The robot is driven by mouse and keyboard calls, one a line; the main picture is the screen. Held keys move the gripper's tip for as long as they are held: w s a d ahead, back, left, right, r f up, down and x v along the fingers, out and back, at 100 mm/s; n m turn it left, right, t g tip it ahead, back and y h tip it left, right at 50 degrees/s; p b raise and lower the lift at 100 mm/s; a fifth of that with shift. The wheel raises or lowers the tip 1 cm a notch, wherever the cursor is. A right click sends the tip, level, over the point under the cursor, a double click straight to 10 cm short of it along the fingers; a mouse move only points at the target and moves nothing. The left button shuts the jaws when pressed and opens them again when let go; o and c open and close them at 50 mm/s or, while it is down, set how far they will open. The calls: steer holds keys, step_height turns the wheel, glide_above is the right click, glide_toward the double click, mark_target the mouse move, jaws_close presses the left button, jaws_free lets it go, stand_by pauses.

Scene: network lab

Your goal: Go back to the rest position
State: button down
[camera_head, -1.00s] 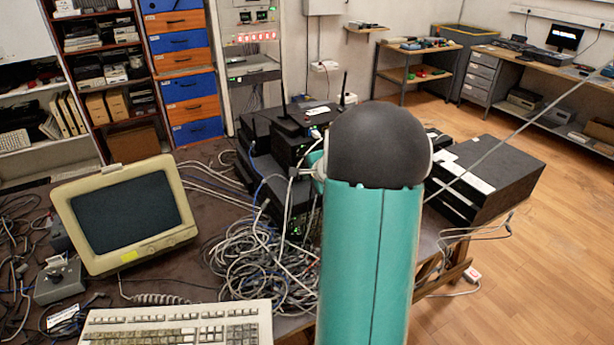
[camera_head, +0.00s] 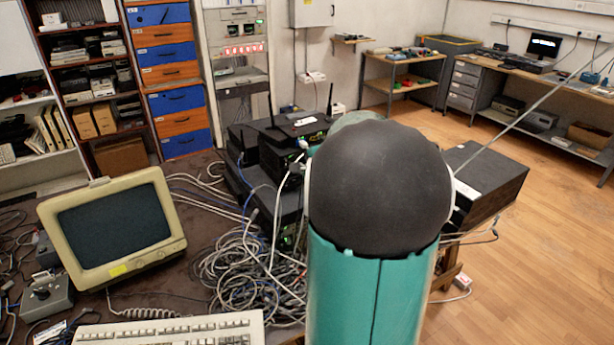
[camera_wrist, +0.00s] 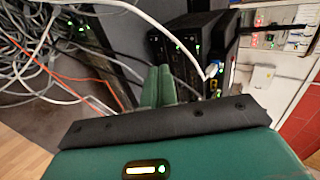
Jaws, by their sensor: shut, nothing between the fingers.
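My gripper (camera_wrist: 158,75) shows in the wrist view as two green fingers side by side, pressed together with nothing between them. The fingers point toward black network boxes (camera_wrist: 190,45) with green lights. A white cable (camera_wrist: 150,22) with a plug runs past just beyond the fingertips; I cannot tell whether it touches them. In the head view my own teal arm link and black joint cover fill the middle right, and they hide the gripper. A stack of black network devices (camera_head: 280,160) with antennas stands on the table behind my arm.
A tangle of cables (camera_head: 245,270) lies left of my arm on the dark table (camera_head: 180,290). A beige monitor (camera_head: 112,228) and keyboard (camera_head: 170,330) sit at the left. A black case (camera_head: 490,175) stands behind my arm on the right. The wooden floor (camera_head: 550,240) at the right is open.

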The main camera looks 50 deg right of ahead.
stand_by(0.3)
steer(key=a+r+n+g+y, duration=0.15)
steer(key=a+n, duration=0.35)
steer(key=a, duration=0.7)
steer(key=a+r+n+y, duration=0.2)
steer(key=a+r+n, duration=0.15)
steer(key=a, duration=0.85)
steer(key=s+a+f+n+g, duration=0.1)
steer(key=s+a+n+g, duration=0.1)
steer(key=s+a+n, duration=1.1)
steer(key=s+a, duration=0.2)
steer(key=a, duration=0.2)
steer(key=shift+s+f+g, duration=0.2)
steer(key=shift+g, duration=0.15)
steer(key=shift+a+h, duration=0.1)
steer(key=shift+h, duration=0.15)
